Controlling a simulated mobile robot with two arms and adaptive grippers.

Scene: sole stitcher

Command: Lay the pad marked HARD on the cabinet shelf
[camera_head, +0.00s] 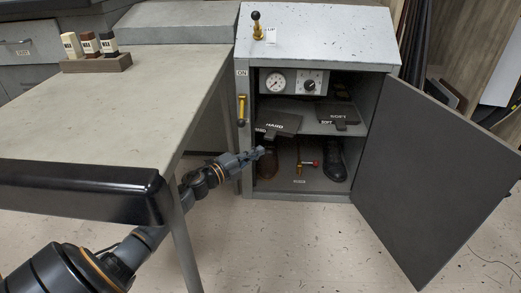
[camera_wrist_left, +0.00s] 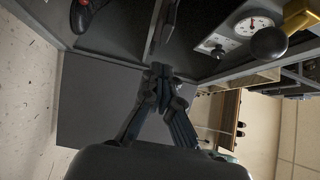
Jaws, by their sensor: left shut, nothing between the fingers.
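The dark pad marked HARD (camera_head: 279,121) is at the left end of the cabinet shelf (camera_head: 318,127), its tab pointing toward the front and slightly skewed. A second dark pad, marked SOFT (camera_head: 338,113), lies at the right of the same shelf. My left gripper (camera_head: 260,152) is shut and empty, in front of the cabinet opening, just below and left of the HARD pad's tab, apparently apart from it. In the left wrist view the closed fingertips (camera_wrist_left: 160,72) point at the opening; a dark thin edge (camera_wrist_left: 164,22) ahead may be the pad. My right gripper is not in view.
The cabinet door (camera_head: 435,175) stands open to the right. A yellow lever (camera_head: 241,108) with a black knob is on the left post. The grey table (camera_head: 110,115) flanks my left arm.

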